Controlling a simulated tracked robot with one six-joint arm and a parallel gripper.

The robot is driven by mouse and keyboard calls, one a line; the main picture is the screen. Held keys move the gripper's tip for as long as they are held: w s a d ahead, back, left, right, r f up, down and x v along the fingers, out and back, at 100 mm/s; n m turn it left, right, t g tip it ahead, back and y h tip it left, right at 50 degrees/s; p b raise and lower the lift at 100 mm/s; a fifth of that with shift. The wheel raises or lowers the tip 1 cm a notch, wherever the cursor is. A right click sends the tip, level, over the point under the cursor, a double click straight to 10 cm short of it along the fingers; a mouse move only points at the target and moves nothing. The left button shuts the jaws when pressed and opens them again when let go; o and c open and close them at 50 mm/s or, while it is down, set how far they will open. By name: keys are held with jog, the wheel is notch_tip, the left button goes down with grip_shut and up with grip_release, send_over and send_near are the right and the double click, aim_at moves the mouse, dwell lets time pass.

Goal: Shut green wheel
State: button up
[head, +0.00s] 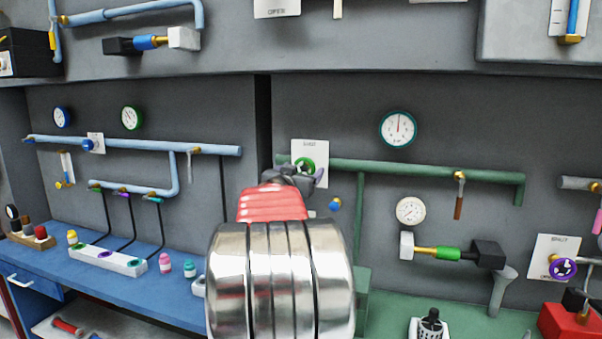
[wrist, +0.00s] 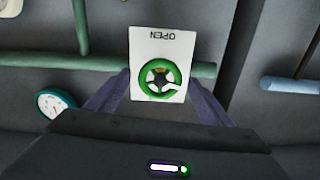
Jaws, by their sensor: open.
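The green wheel (head: 304,164) sits on a white plate (head: 317,150) on the green pipe (head: 400,169), partly hidden behind my gripper (head: 298,178) in the head view. In the wrist view, which is upside down, the wheel (wrist: 160,80) is a green ring with light spokes, in full view. The plate (wrist: 146,42) there reads OPEN. My gripper (wrist: 157,83) is open and empty, with one dark finger on each side of the plate. The wheel lies between the fingers in the picture; I see no contact and cannot tell the exact gap.
A teal-rimmed gauge (head: 398,129) hangs above the green pipe. A blue pipe (head: 130,145) runs along the wall to the left. A valve with a brown handle (head: 458,206) hangs to the right. A purple wheel (head: 562,268) is at far right. A green bench (head: 385,300) lies below.

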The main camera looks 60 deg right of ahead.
jog(key=c, duration=1.1)
jog(key=shift+o, duration=0.2)
jog(key=shift+a, duration=0.1)
